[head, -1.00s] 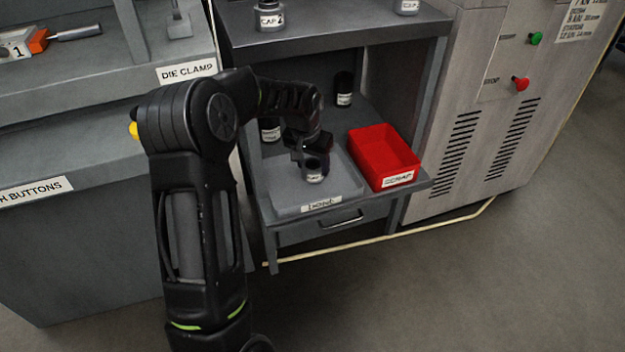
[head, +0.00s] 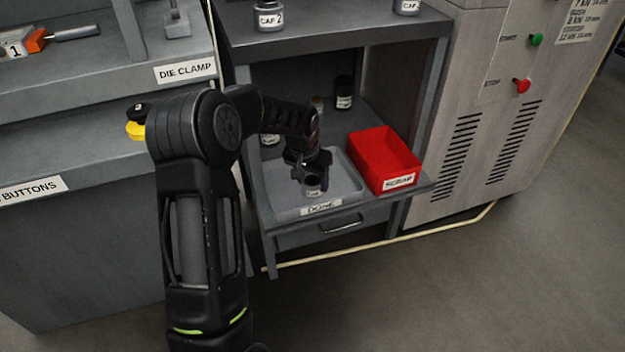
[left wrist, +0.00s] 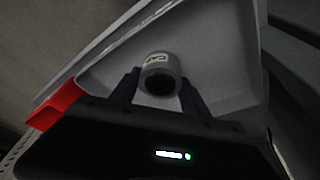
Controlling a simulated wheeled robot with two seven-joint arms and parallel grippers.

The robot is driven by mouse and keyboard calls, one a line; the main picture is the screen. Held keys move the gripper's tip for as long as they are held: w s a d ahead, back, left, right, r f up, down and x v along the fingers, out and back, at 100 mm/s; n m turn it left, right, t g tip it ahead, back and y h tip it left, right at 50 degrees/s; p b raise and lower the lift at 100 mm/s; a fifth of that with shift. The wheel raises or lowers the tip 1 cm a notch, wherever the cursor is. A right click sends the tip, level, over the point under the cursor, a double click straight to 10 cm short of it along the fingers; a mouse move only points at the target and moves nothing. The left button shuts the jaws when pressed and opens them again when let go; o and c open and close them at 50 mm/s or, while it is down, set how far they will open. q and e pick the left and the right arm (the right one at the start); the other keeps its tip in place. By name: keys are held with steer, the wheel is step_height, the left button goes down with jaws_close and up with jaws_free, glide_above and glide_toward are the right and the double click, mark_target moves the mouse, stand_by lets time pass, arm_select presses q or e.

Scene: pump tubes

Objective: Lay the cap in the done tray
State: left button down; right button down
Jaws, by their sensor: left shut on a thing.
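The cap (left wrist: 160,62) is a small grey cylinder with a white label, held between the fingers of my left gripper (left wrist: 160,90). In the head view the cap (head: 313,190) shows below my left gripper (head: 310,176). The grey done tray (head: 285,203) lies on the cabinet's lower shelf, its label at the front edge. The cap is over the tray, inside its outline; whether it touches the floor of the tray I cannot tell. The tray (left wrist: 215,60) fills the ground behind the cap in the left wrist view. My right gripper is not in view.
A red scrap bin (head: 383,160) stands right beside the tray. Dark labelled bottles, one of them at the back (head: 344,92), stand behind the tray. The cabinet's upper shelf (head: 330,28) overhangs the space. A grey machine (head: 480,130) stands to the right.

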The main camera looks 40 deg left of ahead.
arm_select(q)
steer(key=c, duration=0.6)
jaws_free()
steer(key=shift+f, duration=0.1)
steer(key=shift+o, duration=0.2)
steer(key=shift+s+r+p, duration=0.1)
steer(key=shift+r+p, duration=0.2)
steer(key=shift+r, duration=0.3)
steer(key=p+v, duration=0.3)
steer(key=v, duration=0.8)
